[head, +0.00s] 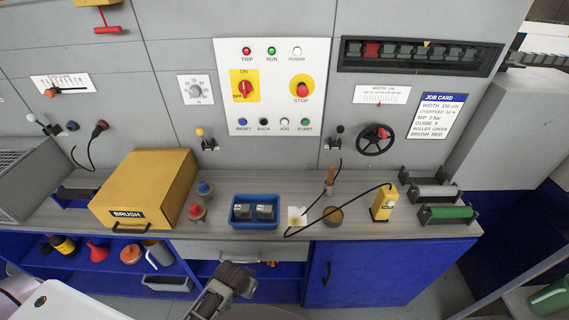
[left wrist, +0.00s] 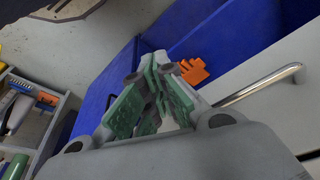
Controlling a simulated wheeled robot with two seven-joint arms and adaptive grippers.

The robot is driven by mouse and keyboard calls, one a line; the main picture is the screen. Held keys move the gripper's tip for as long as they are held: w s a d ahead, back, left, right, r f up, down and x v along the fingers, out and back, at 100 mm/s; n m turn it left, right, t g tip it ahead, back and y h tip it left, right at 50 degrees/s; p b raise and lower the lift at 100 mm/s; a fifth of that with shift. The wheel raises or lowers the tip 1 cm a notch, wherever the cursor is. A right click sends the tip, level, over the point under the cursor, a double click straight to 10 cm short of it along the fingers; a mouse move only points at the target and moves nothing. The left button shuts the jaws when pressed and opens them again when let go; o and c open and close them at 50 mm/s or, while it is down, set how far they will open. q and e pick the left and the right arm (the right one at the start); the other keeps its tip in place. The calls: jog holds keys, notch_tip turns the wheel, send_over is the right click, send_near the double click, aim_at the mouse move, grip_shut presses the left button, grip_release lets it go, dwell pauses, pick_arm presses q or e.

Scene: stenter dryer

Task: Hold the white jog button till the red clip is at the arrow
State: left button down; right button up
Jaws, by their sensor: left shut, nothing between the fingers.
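The white jog button (head: 284,121) is in the lower row of the white control panel (head: 270,72), between a black and a green button. The red clip (head: 371,49) is in the dark window at upper right, among grey clips. It is left of the yellow arrow (head: 427,44), several clips short of it. My left gripper (head: 237,277) is low in front of the counter, well below the panel and touching no button. In the left wrist view its green-padded fingers (left wrist: 158,65) are shut and empty. My right gripper is not in view.
The counter holds a yellow brush box (head: 145,190), a blue tray (head: 231,221) with two dark blocks, a yellow device (head: 383,203) with a black cable, and rollers. A drawer with a metal handle (left wrist: 265,86) is close to my left gripper. A red stop button (head: 302,89) is above the jog button.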

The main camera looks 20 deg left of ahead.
pick_arm(q)
jog(key=w+a+r+t+y+p, duration=0.1)
jog(key=w+r+t, duration=0.15)
jog(key=r, duration=0.55)
jog(key=w+a+r+t+p, duration=0.1)
jog(key=w+r, duration=0.3)
jog(key=r, duration=0.5)
jog(key=w+a+r+t+y, duration=0.1)
jog(key=w+a+r+t, duration=0.2)
jog(key=w+r+t, duration=0.85)
jog(key=w+d+r+m+h, duration=0.3)
jog(key=w+r+m+h, duration=0.2)
jog(key=w, duration=0.3)
jog(key=w+d+r+m+h, duration=0.4)
jog(key=w+m+h, duration=0.2)
jog(key=w, duration=0.1)
jog(key=shift+w+r+g, duration=0.4)
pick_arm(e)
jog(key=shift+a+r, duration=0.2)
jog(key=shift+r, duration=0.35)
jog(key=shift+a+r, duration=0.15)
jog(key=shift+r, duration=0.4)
pick_arm(q)
jog(key=shift+d, duration=0.1)
jog(key=shift+w, duration=0.1)
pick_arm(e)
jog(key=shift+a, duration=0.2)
